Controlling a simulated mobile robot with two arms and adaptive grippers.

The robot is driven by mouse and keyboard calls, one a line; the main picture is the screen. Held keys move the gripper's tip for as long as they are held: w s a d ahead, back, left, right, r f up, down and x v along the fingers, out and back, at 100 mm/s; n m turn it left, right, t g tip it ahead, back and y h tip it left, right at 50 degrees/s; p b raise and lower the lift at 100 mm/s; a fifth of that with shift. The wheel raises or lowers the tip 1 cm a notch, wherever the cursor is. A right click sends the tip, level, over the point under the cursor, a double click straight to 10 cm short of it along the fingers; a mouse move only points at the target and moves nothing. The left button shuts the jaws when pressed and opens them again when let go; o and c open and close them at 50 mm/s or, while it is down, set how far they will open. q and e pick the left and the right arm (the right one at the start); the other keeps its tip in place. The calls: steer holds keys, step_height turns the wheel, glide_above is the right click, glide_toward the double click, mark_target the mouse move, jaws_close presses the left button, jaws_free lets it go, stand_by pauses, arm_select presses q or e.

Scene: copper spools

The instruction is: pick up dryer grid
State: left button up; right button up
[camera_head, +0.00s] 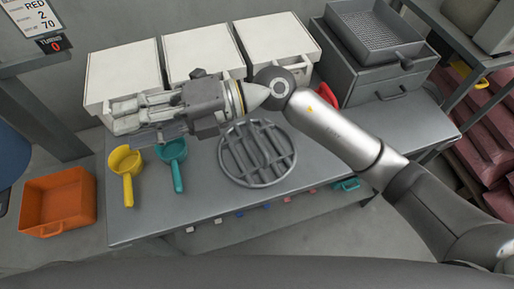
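A round grey grid (257,153) with parallel bars, which looks like the dryer grid, lies flat on the grey table (300,222). My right arm comes in from the right and passes above and behind it. My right gripper (122,114) points left, above the back left part of the table in front of the white boxes. It is well to the left of the grid and not touching it. I cannot tell how far apart its fingers are, and I see nothing held in it. My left gripper is not in view.
Three white boxes (122,72) line the back. A grey box with a mesh top (377,32) stands at the back right. A yellow scoop (126,163) and a teal scoop (174,153) lie left of the grid. An orange bin (60,202) stands at the left.

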steer(key=w+d+f+n+t+h, duration=0.1)
steer(key=w+d+f+n+h, duration=0.15)
steer(key=f+h, duration=0.55)
steer(key=m+t+h, duration=0.2)
steer(key=t+h, duration=0.2)
steer(key=h, duration=0.5)
glide_toward(257, 138)
steer(key=shift+s+d, duration=0.4)
steer(key=shift+s, duration=0.2)
step_height(257, 138, down, 5)
steer(key=shift+r+p, duration=0.15)
steer(key=shift+p, duration=0.35)
steer(key=shift+w+a+f+p, duration=0.15)
steer(key=shift+f+p, duration=0.15)
steer(key=shift+f, duration=0.65)
steer(key=shift+w+a+f+p, duration=0.15)
steer(key=shift+f+p, duration=0.15)
steer(key=shift+f, duration=0.7)
steer(key=shift+w+f+p, duration=0.1)
steer(key=shift+f+p, duration=0.2)
steer(key=shift+f, duration=0.65)
jaws_close()
steer(key=shift+r, duration=0.1)
